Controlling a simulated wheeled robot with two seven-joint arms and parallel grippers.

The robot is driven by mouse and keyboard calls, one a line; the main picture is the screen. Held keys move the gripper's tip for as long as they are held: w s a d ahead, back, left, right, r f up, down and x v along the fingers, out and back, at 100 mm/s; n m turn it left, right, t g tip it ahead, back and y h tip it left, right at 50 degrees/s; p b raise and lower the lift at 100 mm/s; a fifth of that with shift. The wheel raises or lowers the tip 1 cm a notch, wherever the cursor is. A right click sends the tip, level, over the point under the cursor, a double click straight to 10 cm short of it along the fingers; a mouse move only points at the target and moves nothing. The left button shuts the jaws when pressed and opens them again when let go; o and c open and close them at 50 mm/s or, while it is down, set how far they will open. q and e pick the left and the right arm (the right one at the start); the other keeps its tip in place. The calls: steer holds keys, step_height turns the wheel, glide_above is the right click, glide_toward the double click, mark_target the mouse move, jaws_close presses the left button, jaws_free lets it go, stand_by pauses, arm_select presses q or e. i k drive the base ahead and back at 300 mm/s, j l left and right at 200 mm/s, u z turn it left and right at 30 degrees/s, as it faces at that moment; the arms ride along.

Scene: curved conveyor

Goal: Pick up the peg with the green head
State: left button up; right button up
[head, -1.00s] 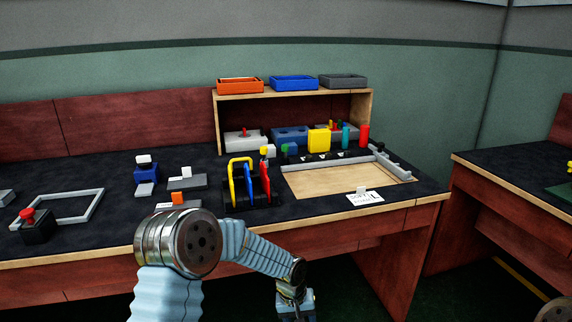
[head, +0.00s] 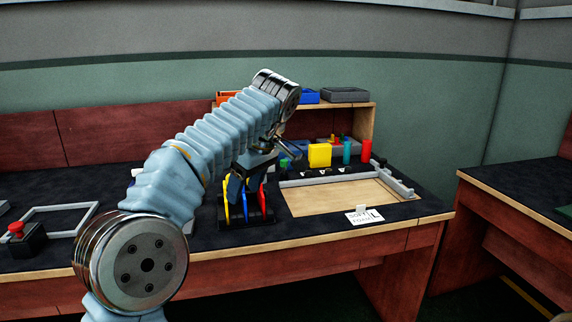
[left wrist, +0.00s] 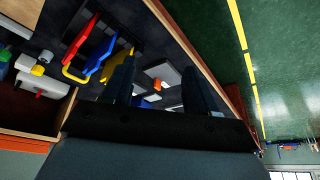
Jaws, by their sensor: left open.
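A small green piece (head: 284,161) shows on the bench just right of my left gripper, partly hidden by the arm. It is too small to tell whether it is the green head of the peg. My left gripper (head: 240,184) is open and points down over the rack with the yellow, blue and red tools. The left wrist view shows its two fingers (left wrist: 158,88) apart, with nothing held between them.
A yellow block (head: 319,155), a teal cylinder (head: 347,152) and a red cylinder (head: 366,151) stand at the back right. A shallow wooden-floored tray (head: 340,196) lies in front of them, largely clear. A white card (head: 364,215) lies at the front edge.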

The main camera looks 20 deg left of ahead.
mark_target(284, 163)
steer(key=i, duration=1.4)
